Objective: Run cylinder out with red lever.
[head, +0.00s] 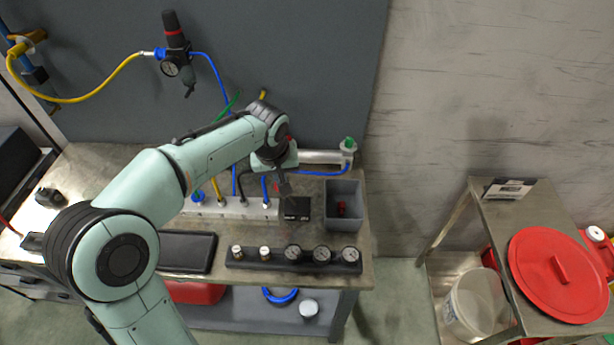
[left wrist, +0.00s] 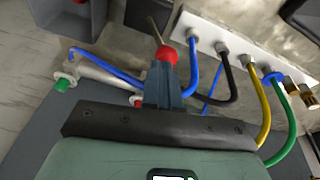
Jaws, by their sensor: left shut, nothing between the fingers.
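The silver cylinder (head: 322,157) lies along the back of the bench, with a green fitting at its right end. It also shows at the left of the left wrist view (left wrist: 100,72). My arm hides its left end in the head view. The lever's red ball knob (left wrist: 166,54) sits on a thin metal rod by a black block (head: 297,208). My left gripper (head: 286,189) is shut and empty, pointing down above the block. In the left wrist view its fingertips (left wrist: 163,72) are right at the red knob; I cannot tell whether they touch. My right gripper is out of view.
A silver manifold (head: 230,208) with coloured hoses stands left of the block. A grey bin (head: 344,220) is to the right. A black rail with several gauges (head: 293,254) lies in front. A regulator (head: 175,60) hangs on the back panel. A side cart carries a red lid (head: 556,275).

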